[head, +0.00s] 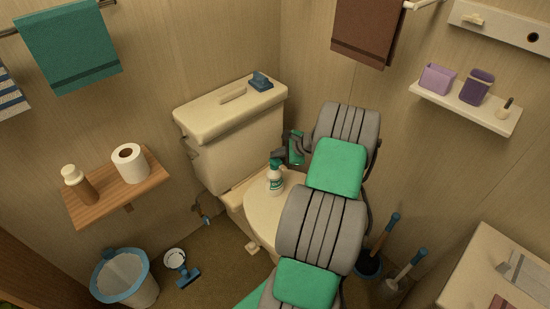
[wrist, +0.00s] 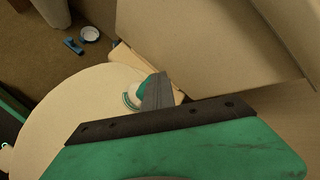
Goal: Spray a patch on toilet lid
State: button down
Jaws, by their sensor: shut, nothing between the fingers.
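The toilet lid (head: 262,212) is cream and closed, below the cream tank (head: 236,150). It also fills the left of the wrist view (wrist: 75,120). A white spray bottle with green markings (head: 275,183) stands upright on the lid near the tank. In the wrist view the bottle (wrist: 131,98) is partly hidden behind my grey fingers. My gripper (head: 279,156) is shut and empty, just above and behind the bottle's top in the head view. Whether it touches the bottle I cannot tell. My arm hides the right part of the lid.
A blue brush (head: 261,81) lies on the tank top. A wooden shelf (head: 116,189) at left holds a paper roll and a bottle. A bin (head: 125,280) stands on the floor at left. A plunger (head: 370,264) and a brush stand right of my arm, near a counter (head: 480,265).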

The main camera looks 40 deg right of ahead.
aim_at(277, 160)
dwell(0.3)
jog(key=shift+r+p, duration=0.35)
jog(key=shift+p, duration=0.2)
notch_tip(277, 160, up, 6)
jog(key=p, duration=0.5)
dwell(0.4)
